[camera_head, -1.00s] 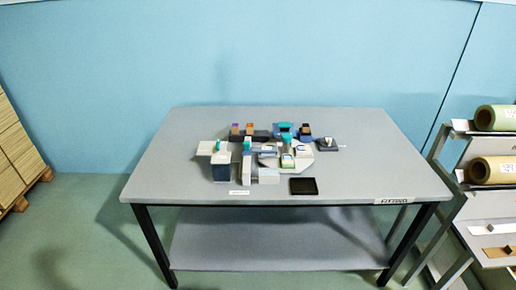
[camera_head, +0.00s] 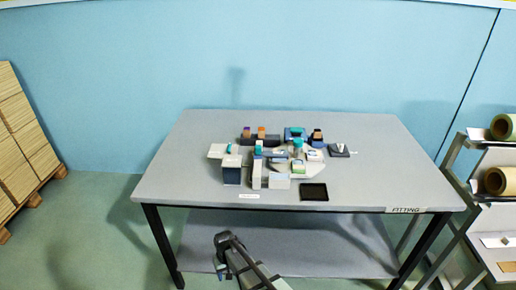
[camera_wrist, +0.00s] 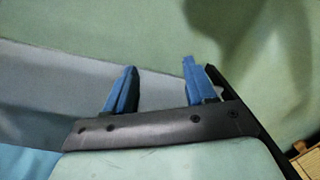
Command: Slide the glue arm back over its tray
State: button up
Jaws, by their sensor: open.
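A small machine (camera_head: 268,155) of grey, white and blue blocks with teal parts stands on the middle of the grey table. The glue arm is too small to pick out for certain among these parts. A black shallow tray (camera_head: 314,192) lies flat at the machine's front right; I cannot tell whether it is the glue tray. My gripper (camera_wrist: 160,65) shows two blue fingers, apart, with nothing between them. In the head view my arm is low, in front of the table and well apart from the machine.
The grey table (camera_head: 390,165) has free room left and right of the machine. A rack with paper rolls (camera_head: 497,181) stands at the right. Stacked brown boards (camera_head: 22,145) on pallets stand at the left. A lower shelf (camera_head: 330,240) is empty.

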jog(key=w+a+r+n+t+y, duration=0.15)
jog(key=a+r, duration=0.25)
jog(key=a, duration=0.4)
jog(key=w+a+r, duration=0.2)
jog(key=a+r, duration=0.2)
jog(key=a, duration=0.4)
jog(key=s+a+r+n+t+y, duration=0.1)
jog(key=s+a+r+n, duration=0.1)
jog(key=a+r, duration=1)
jog(key=s+a+r+n+y, duration=0.1)
jog(key=a+r+n+y, duration=0.1)
jog(key=a+r, duration=1)
jog(key=w+d+r+n+h, duration=0.1)
jog(key=w+d+r+n, duration=0.1)
jog(key=w+d+r, duration=0.65)
jog(key=w+d+r+n+h, duration=0.2)
jog(key=w+d+r, duration=0.1)
jog(key=w+d, duration=0.95)
notch_tip(320, 180, up, 11)
jog(key=n+g+h, duration=0.2)
jog(key=n, duration=0.1)
send_over(258, 146)
notch_tip(258, 146, down, 13)
jog(key=shift+w+f, duration=0.1)
